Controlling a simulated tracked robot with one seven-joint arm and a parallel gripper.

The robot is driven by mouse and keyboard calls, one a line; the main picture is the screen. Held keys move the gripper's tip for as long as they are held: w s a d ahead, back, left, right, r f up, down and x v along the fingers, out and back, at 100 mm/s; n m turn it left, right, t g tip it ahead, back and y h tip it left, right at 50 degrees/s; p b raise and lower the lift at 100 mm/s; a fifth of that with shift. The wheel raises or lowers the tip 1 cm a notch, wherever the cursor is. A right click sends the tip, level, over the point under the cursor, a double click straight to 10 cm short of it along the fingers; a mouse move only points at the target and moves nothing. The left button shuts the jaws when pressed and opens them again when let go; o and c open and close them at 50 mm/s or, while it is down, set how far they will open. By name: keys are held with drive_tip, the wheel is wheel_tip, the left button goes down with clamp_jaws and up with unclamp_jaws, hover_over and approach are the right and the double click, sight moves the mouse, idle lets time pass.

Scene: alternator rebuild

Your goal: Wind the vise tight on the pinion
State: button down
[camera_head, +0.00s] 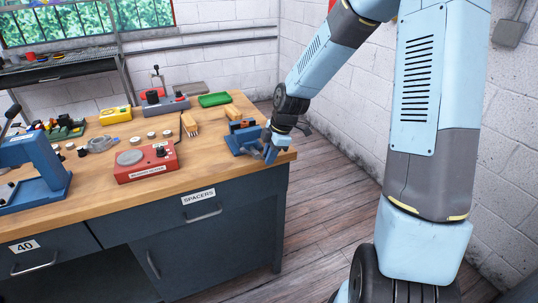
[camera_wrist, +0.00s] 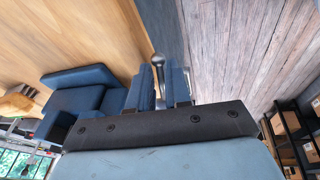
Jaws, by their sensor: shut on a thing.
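The blue vise (camera_head: 243,138) stands at the right front corner of the wooden bench; part of its blue body (camera_wrist: 77,92) fills the left of the wrist view. My gripper (camera_head: 271,153) is at the vise's front, by the bench edge. In the wrist view its two blue fingers (camera_wrist: 162,75) are shut on the vise handle. The handle's round metal end (camera_wrist: 156,60) shows between and just beyond the fingertips. A small orange and dark shape shows at the top of the vise; I cannot tell whether it is the pinion, or how tightly the jaws sit.
A red box (camera_head: 147,163) with a grey disc, a brush (camera_head: 189,124) and a green tray (camera_head: 214,100) stand on the bench (camera_head: 205,168) left of the vise. A blue press (camera_head: 34,172) is at the far left. Open floor (camera_head: 325,200) lies right of the bench.

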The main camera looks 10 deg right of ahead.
idle(0.3)
drive_tip(key=c, duration=1.2)
unclamp_jaws()
drive_tip(key=v, duration=1.3)
drive_tip(key=shift+s+d+r, duration=0.1)
drive_tip(key=shift+d+r, duration=0.1)
drive_tip(key=shift+r, duration=0.15)
